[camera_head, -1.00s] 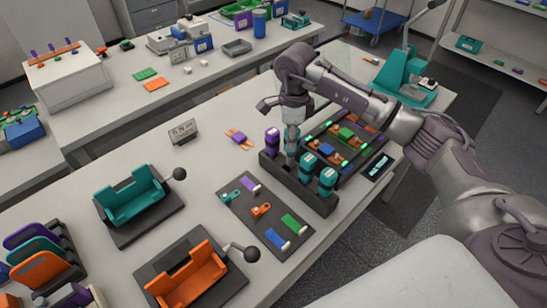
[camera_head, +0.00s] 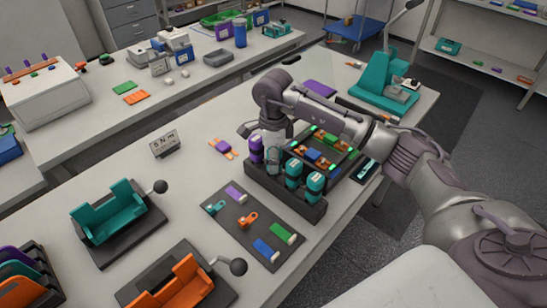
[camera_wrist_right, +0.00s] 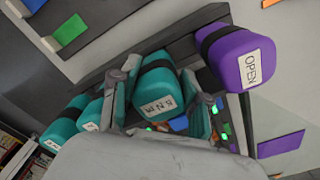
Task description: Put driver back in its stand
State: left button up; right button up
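The dark stand (camera_head: 300,207) holds a purple driver (camera_head: 256,149) at its far end and two teal drivers (camera_head: 293,174) (camera_head: 314,184) at its near end. My right gripper (camera_head: 272,155) is low over the slot between them. In the right wrist view a teal driver (camera_wrist_right: 156,92) with a white label is upright between my right fingers (camera_wrist_right: 162,95). Narrow gaps show beside its handle, so the fingers look open around it. Its lower end is hidden. The purple driver (camera_wrist_right: 240,58), labelled OPEN, is close beside the right finger. My left gripper is out of view.
A board (camera_head: 335,160) with green lights lies just behind the stand. A dark mat (camera_head: 240,240) with small coloured parts lies in front. Teal (camera_head: 115,215) and orange (camera_head: 175,285) fixtures are at left. A small sign (camera_head: 165,143) stands on the table.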

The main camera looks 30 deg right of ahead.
jog(key=shift+o, duration=0.7)
jog(key=shift+r+p, duration=0.25)
jog(key=shift+p, duration=0.05)
jog(key=shift+w+r+b, duration=0.1)
jog(key=shift+r+b, duration=0.25)
notch_tip(320, 180, up, 10)
jog(key=b, duration=0.2)
jog(key=shift+b, duration=0.35)
jog(key=shift+r, duration=0.6)
jog(key=shift+f, duration=0.1)
